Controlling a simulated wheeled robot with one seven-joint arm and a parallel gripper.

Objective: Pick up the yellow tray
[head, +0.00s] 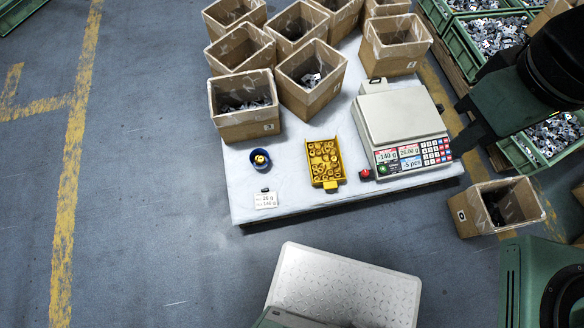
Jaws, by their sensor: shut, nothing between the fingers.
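The yellow tray (325,163) lies on the pale table top near its front edge, left of the scale. It holds several small yellow parts. My gripper (464,126) is at the right, beyond the scale's right side and well apart from the tray. It is shut and empty. Its dark fingers are hard to make out against the background.
A counting scale (392,107) stands right of the tray, with a red knob (365,174) between them. A blue cup (260,159) and a label card (266,200) lie to the left. Several cardboard boxes (247,122) fill the back. An open box (471,217) stands at the right.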

